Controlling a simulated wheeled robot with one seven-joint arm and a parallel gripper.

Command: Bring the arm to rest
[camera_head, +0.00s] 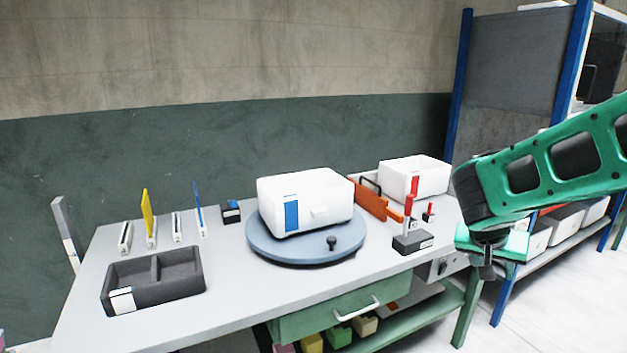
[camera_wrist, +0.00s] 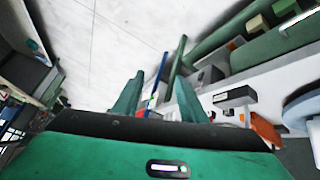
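My green arm reaches in from the right edge of the head view. My gripper (camera_head: 488,265) hangs beyond the right end of the grey workbench (camera_head: 230,290), pointing down. In the wrist view my gripper (camera_wrist: 158,92) shows two green fingers standing well apart. Nothing is held between them. The floor, a blue post and part of the bench show past them.
A white box with a blue patch (camera_head: 308,200) stands on a round blue turntable (camera_head: 290,252). A second white box (camera_head: 415,177), an orange piece (camera_head: 370,201) and a black lever block (camera_head: 412,243) are nearer my arm. A blue-posted shelf (camera_head: 508,295) stands behind it.

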